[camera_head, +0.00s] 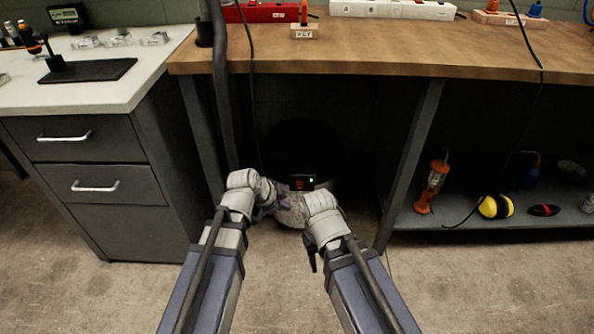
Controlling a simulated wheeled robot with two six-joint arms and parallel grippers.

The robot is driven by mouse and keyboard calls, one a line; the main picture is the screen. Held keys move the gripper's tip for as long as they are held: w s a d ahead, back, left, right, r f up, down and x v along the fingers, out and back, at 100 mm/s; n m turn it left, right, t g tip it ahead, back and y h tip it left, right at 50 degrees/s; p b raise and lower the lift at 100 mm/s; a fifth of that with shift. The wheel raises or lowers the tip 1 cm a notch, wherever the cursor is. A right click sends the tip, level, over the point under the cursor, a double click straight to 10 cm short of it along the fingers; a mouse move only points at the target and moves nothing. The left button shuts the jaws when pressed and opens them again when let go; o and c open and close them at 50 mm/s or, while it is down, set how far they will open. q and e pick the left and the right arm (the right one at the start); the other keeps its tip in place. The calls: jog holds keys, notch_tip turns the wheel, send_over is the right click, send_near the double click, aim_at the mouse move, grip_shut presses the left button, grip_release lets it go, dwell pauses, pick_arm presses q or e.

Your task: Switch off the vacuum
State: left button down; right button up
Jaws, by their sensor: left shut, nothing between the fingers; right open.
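The vacuum (300,142) is a dark, rounded drum standing on the floor in shadow under the wooden bench. A small panel (302,179) on its front shows a red switch (299,185) and a lit green light (311,180). My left gripper (285,202) is shut and empty, just in front of the vacuum, below and left of the red switch. My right gripper (312,262) is open and empty, lower and nearer to me, pointing down. My wrists hide part of the vacuum's lower body.
The wooden bench (400,48) overhangs the vacuum, with a metal leg (410,165) to its right. A drawer cabinet (110,190) stands at left. A dark hose (220,90) and a thin cable run down at left. A low shelf (450,215) at right holds a work lamp (433,185) and yellow ear muffs (496,206).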

pick_arm(q)
jog(key=shift+m+t+h, duration=0.3)
jog(key=shift+m+t, duration=0.1)
jog(key=shift+m, duration=0.3)
jog(key=w+r, duration=0.1)
jog(key=w+r+p, duration=0.1)
jog(key=w+r, duration=0.1)
jog(key=shift+a, duration=0.35)
pick_arm(e)
jog(key=shift+w+r, duration=0.4)
jog(key=shift+r, duration=0.45)
pick_arm(q)
jog(key=shift+f, duration=0.1)
jog(key=b, duration=0.7)
send_near(300, 186)
jog(key=s+d+x, duration=0.1)
jog(key=x, duration=0.5)
jog(key=shift+a+f, duration=0.15)
jog(key=shift+a, duration=0.1)
pick_arm(e)
notch_tip(300, 186, down, 7)
jog(key=shift+f, duration=0.15)
